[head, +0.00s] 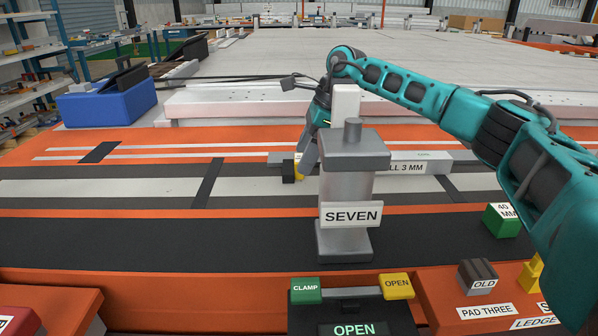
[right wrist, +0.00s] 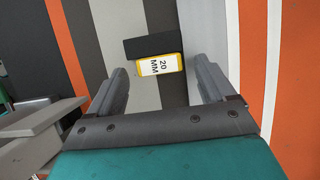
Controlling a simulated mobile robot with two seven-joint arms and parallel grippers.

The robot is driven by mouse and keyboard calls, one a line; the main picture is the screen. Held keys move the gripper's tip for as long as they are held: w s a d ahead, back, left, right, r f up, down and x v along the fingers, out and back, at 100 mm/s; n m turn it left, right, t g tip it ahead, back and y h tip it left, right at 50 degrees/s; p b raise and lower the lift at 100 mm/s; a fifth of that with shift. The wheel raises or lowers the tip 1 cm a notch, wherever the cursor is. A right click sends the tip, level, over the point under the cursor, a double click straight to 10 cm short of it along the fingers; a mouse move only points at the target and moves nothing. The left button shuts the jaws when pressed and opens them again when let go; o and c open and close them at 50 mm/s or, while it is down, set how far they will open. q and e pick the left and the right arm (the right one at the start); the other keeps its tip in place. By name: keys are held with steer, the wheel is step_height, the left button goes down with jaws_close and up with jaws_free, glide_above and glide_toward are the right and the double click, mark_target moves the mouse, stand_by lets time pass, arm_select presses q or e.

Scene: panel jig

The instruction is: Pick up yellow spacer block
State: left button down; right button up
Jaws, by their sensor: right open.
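The yellow spacer block (right wrist: 159,66), marked 20 MM, lies between and slightly beyond the fingertips in the right wrist view. A dark block or strip (right wrist: 150,47) lies against its far side. In the head view only a sliver of the yellow block (head: 298,168) shows, mostly hidden by my gripper and the clamp post. My right gripper (head: 308,158) is open above the bench with its fingers pointing down, partly hidden behind the post. The right wrist view shows its two fingers apart and nothing held. My left gripper is not in view.
A grey clamp post (head: 346,190) labelled SEVEN stands in front of my right gripper. A grey bar (head: 438,161) lies right of it. A green 40 MM block (head: 502,221), a dark OLD block (head: 477,275) and a blue bin (head: 108,103) stand apart. The left bench is mostly clear.

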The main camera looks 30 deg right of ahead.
steer(key=shift+w+a+f, duration=0.1)
steer(key=shift+a+f, duration=0.05)
steer(key=shift+f, duration=0.2)
steer(key=shift+r, duration=0.1)
steer(key=c, duration=1.1)
